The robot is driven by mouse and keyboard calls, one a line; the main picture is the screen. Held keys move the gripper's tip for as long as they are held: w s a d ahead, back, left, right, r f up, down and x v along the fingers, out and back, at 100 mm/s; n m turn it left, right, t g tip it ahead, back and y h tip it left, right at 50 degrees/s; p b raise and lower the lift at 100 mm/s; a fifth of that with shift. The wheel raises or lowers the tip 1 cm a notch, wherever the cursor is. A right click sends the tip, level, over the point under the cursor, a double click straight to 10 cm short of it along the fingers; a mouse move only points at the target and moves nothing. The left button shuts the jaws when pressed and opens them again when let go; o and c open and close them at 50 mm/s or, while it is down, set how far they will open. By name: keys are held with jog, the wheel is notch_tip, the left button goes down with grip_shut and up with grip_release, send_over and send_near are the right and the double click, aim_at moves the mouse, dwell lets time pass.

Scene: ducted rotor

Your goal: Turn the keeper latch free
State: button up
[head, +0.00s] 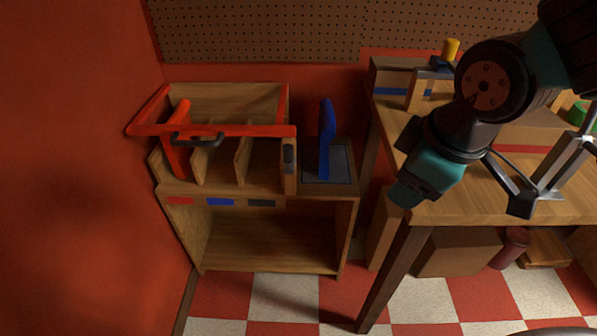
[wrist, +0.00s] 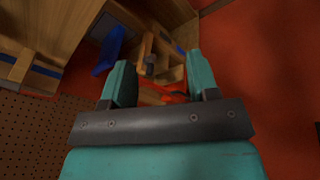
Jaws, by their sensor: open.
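What looks like the keeper latch (head: 289,157) is a small dark piece, upright on the front of a wooden post, just below the right end of a red bar (head: 240,131). A dark piece that appears to be the same latch (wrist: 150,65) shows between my fingers in the wrist view, some way beyond them. In the wrist view my gripper (wrist: 160,78) is open and empty.
A blue upright piece (head: 326,140) stands on a dark pad right of the latch, between it and my gripper. The workbench (head: 460,207) carries wooden boxes and a grey metal stand (head: 555,170). The red wall closes the left; floor in front of the cabinet is clear.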

jog(key=w+f+n+t+h+b, duration=0.2)
jog(key=w+f+n+t+b, duration=0.4)
jog(key=f, duration=0.6)
jog(key=n+t+y+b, duration=0.3)
jog(key=n+t+b, duration=0.55)
jog(key=n, duration=1.25)
send_near(289, 157)
jog(key=w, duration=0.3)
jog(key=w+a+p, duration=0.1)
jog(key=w, duration=0.7)
jog(key=shift+w+a+f, duration=0.1)
jog(key=shift+w+a, duration=0.05)
jog(key=shift+a, duration=0.15)
grip_shut()
